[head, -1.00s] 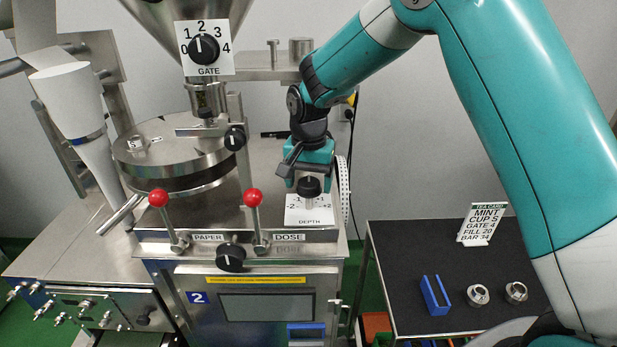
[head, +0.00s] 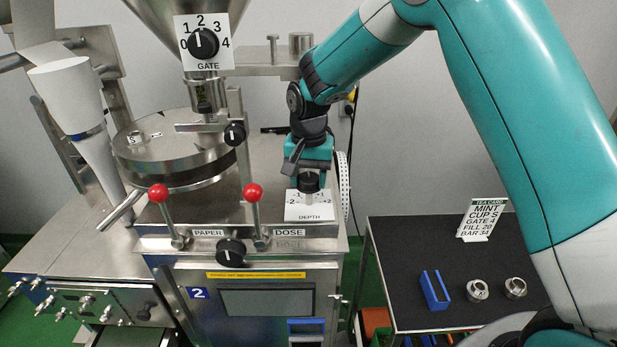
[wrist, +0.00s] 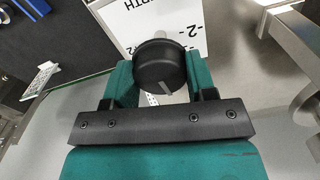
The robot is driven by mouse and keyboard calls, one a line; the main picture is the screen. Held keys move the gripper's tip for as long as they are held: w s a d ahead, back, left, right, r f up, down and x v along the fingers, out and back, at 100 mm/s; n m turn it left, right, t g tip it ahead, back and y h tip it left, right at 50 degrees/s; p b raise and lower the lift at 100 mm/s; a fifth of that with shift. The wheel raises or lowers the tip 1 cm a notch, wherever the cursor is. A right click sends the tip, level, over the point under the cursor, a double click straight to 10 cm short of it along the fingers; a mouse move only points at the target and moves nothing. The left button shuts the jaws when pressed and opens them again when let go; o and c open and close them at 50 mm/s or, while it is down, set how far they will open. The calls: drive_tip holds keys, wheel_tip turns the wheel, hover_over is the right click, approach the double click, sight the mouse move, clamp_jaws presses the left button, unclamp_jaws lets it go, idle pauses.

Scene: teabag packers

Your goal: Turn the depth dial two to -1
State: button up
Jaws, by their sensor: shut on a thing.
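The depth dial (head: 309,182) is a black round knob above a white plate marked DEPTH (head: 310,213) on the right of the machine top, with numbers from -2 to +2. My gripper (head: 309,174) reaches down over it from above. In the wrist view the dial's black knob (wrist: 159,66) sits between my two green fingers, and my gripper (wrist: 158,72) is shut on it. A pale pointer line shows on the knob's edge facing the palm. The arm and fingers hide part of the scale, so the exact setting cannot be read.
Two red-balled levers (head: 158,193) (head: 253,192) stand left of the dial, labelled PAPER and DOSE. A gate dial (head: 203,43) is on the hopper. A dark side table (head: 400,250) at right holds a tea card (head: 480,220), a blue holder (head: 434,289) and metal rings.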

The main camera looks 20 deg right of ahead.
sight(310, 178)
drive_tip(key=n, duration=0.6)
drive_tip(key=shift+n+b, duration=0.35)
drive_tip(key=shift+n, duration=0.05)
idle(0.4)
drive_tip(key=o, duration=0.9)
wheel_tip(310, 178, up, 18)
drive_tip(key=b, duration=0.3)
drive_tip(key=shift+f, duration=0.25)
drive_tip(key=s+a+f+n+y+b, duration=0.1)
drive_tip(key=s+f+n, duration=0.1)
drive_tip(key=s, duration=0.8)
drive_tip(key=s+a+f+n+y+b, duration=0.1)
drive_tip(key=s+f, duration=0.4)
drive_tip(key=s, duration=0.5)
drive_tip(key=s+a+f+n+y+b, duration=0.1)
drive_tip(key=s+a+f+n+y, duration=0.1)
drive_tip(key=s, duration=0.8)
drive_tip(key=shift+s+a+f+n, duration=0.1)
drive_tip(key=shift+s+f+n, duration=0.15)
drive_tip(key=shift+f, duration=0.2)
drive_tip(key=shift+s+a+f+n, duration=0.1)
drive_tip(key=shift+f+n, duration=0.15)
drive_tip(key=shift+f, duration=0.2)
